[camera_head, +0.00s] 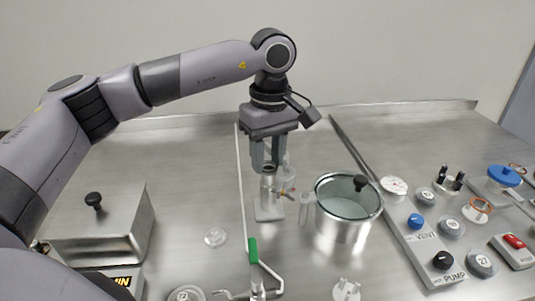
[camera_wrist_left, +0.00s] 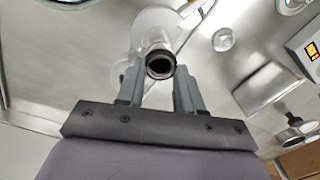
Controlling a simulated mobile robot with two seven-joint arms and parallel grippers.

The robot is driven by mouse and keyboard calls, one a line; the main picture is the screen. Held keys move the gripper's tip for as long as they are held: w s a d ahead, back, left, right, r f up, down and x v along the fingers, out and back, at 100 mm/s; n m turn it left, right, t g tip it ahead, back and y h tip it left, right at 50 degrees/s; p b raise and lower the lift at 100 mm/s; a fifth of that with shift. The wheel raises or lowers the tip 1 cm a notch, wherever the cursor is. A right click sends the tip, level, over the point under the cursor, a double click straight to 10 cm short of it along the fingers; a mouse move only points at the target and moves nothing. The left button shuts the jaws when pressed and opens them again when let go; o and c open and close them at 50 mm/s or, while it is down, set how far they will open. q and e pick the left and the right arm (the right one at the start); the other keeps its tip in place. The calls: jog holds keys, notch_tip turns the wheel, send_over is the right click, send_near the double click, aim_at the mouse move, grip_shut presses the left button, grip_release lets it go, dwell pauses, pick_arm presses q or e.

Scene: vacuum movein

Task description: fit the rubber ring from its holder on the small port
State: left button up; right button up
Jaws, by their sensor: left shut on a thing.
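My left gripper (camera_head: 268,164) points straight down over the top of an upright metal tube, the small port (camera_head: 268,190), in the head view. In the left wrist view its two fingers stand on either side of a dark rubber ring (camera_wrist_left: 160,66) at the mouth of the tube. The gripper is shut on this ring. The ring looks lined up with the tube's mouth, but I cannot tell whether it is fully seated. The ring's holder cannot be told for sure. My right gripper is not in view.
A glass-lidded metal pot (camera_head: 347,228) stands close to the right of the port. A green-handled valve (camera_head: 253,251) is in front, with a clear small disc (camera_head: 215,237) to its left. A metal box (camera_head: 98,228) stands at the left. Weights and a control panel (camera_head: 430,250) fill the right.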

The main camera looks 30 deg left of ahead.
pick_arm(q)
jog(key=shift+f, duration=0.15)
jog(key=o, duration=1.1)
jog(key=shift+c, duration=0.2)
notch_tip(320, 180, up, 6)
jog(key=shift+w+d+r, duration=0.1)
jog(key=shift+d+r, duration=0.05)
jog(key=shift+r, duration=0.55)
